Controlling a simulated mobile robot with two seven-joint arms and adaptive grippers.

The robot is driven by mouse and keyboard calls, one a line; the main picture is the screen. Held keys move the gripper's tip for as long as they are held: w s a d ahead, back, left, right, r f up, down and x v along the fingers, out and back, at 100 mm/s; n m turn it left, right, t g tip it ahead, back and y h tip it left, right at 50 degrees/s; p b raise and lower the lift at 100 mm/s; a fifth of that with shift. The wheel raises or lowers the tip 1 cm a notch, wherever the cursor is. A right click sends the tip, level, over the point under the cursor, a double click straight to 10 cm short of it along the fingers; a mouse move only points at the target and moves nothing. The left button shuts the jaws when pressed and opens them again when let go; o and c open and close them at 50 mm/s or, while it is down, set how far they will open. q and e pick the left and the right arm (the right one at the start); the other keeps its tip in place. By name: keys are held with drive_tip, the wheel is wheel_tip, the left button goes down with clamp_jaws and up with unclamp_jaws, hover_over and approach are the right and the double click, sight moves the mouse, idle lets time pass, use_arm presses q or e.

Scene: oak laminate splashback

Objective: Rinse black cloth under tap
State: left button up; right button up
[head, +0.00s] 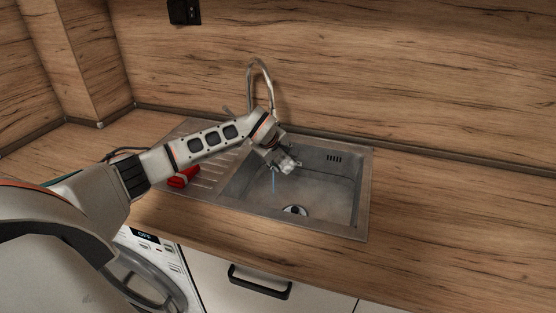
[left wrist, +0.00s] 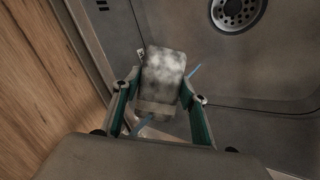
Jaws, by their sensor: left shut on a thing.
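My left gripper (head: 283,158) is over the left part of the sink basin, below the tap (head: 262,68). It is shut on a small folded cloth (left wrist: 162,75), which shows mottled white and grey rather than plain black; the cloth also shows in the head view (head: 288,164). In the left wrist view the two green-sided fingers (left wrist: 158,105) hold it from both sides. A thin blue water stream (head: 274,182) falls into the basin below the gripper. In the left wrist view it shows on both sides of the cloth. My right gripper is not in view.
The steel sink (head: 330,190) has a drain (head: 294,210) at its bottom. A red object (head: 184,177) lies on the ribbed drainer at left. A wooden splashback (head: 400,70) stands behind. The counter right of the sink (head: 450,220) is clear.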

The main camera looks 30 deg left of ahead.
use_arm(q)
drive_tip(key=shift+s+a, duration=0.3)
drive_tip(key=shift+a, duration=0.15)
drive_tip(key=shift+s, duration=0.1)
drive_tip(key=s+d+p, duration=0.2)
drive_tip(key=s+d, duration=0.2)
drive_tip(key=s, duration=0.2)
drive_tip(key=shift+s+d+p, duration=0.15)
drive_tip(key=shift+s+p, duration=0.15)
drive_tip(key=shift+p, duration=0.1)
idle(0.5)
idle(0.9)
